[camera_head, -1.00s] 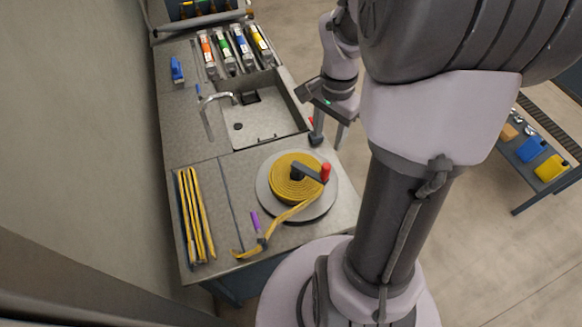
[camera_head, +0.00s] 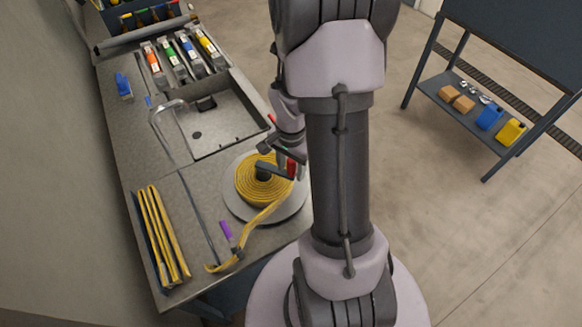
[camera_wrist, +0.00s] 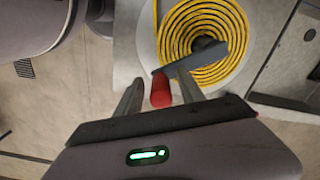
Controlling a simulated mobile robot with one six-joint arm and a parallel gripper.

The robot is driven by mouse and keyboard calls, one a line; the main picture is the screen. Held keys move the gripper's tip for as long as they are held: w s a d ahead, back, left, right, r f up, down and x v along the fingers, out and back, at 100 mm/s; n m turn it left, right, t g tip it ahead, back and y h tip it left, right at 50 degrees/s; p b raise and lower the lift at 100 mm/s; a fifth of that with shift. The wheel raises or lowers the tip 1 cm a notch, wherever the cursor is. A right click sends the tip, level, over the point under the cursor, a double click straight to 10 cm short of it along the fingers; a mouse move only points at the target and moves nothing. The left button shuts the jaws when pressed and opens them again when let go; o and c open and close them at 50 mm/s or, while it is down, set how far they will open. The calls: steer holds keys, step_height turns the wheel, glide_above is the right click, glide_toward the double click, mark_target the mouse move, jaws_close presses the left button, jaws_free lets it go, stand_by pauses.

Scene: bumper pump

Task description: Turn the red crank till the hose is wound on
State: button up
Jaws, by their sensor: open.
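The yellow hose (camera_head: 249,188) lies coiled in a flat spiral on a round grey turntable (camera_head: 233,209), and its loose end runs to the front left of the counter. A dark crank arm (camera_head: 272,168) reaches from the hub to a red crank handle (camera_head: 291,168) at the coil's right side. In the wrist view the red handle (camera_wrist: 161,90) stands between the two fingers of my gripper (camera_wrist: 156,88), which is open with a gap on each side. The coil (camera_wrist: 181,40) is just beyond. In the head view my arm partly hides the gripper.
A purple object (camera_head: 226,231) lies beside the hose's loose end. Folded yellow strips (camera_head: 163,234) lie at the counter's left front. A sink (camera_head: 222,120) with a tap is behind, with several coloured cartridges (camera_head: 183,56) further back. A shelf rack (camera_head: 470,115) stands right.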

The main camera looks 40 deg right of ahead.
jaws_close()
stand_by(1.4)
